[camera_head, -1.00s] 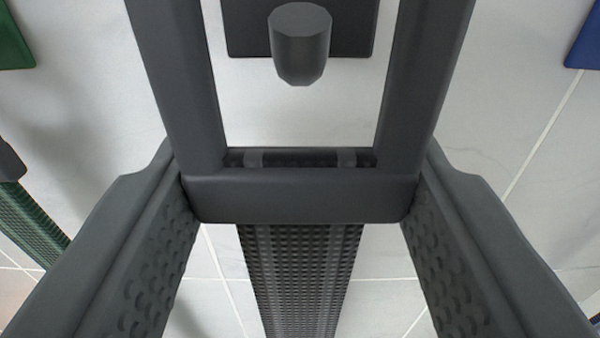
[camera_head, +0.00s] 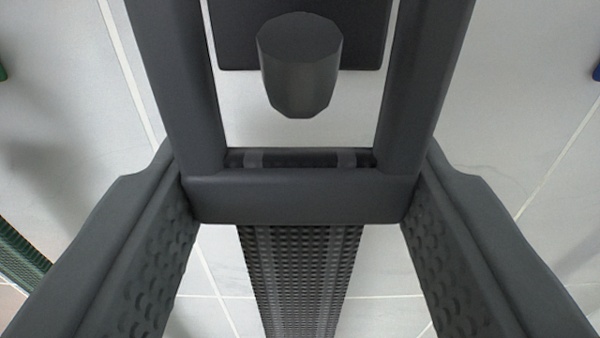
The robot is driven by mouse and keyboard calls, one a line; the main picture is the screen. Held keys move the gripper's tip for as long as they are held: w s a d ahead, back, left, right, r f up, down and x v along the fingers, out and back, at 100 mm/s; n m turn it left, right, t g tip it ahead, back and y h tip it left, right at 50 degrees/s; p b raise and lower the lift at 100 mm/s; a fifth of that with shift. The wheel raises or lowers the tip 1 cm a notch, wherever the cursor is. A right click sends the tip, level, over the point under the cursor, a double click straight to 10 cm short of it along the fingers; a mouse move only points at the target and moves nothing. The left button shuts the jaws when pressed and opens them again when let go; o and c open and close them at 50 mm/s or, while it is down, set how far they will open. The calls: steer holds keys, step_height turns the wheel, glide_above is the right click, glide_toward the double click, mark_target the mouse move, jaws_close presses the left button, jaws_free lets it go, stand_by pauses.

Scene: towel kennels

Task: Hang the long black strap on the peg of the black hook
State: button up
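My gripper (camera_head: 300,192) is shut on the long black strap. Its two textured fingers stand left and right of the strap's rigid frame-like loop and touch the ends of the loop's lower bar. The ribbed black webbing (camera_head: 300,280) hangs down from that bar between the fingers. The loop's top is out of view. The black hook's plate (camera_head: 233,40) is on the wall at the top middle. Its dark faceted peg (camera_head: 300,70) points towards me and appears inside the loop's opening, above the lower bar. I cannot tell whether the peg's tip reaches through the loop.
The wall is pale with light tile joints (camera_head: 560,170). A green strap (camera_head: 22,258) shows at the lower left edge. A bit of green (camera_head: 2,72) and a bit of blue (camera_head: 597,72) show at the side edges. The wall beside the black hook is clear.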

steer(key=shift+w, duration=0.85)
steer(key=shift+f, duration=0.2)
steer(key=shift+f, duration=0.5)
steer(key=o, duration=1.5)
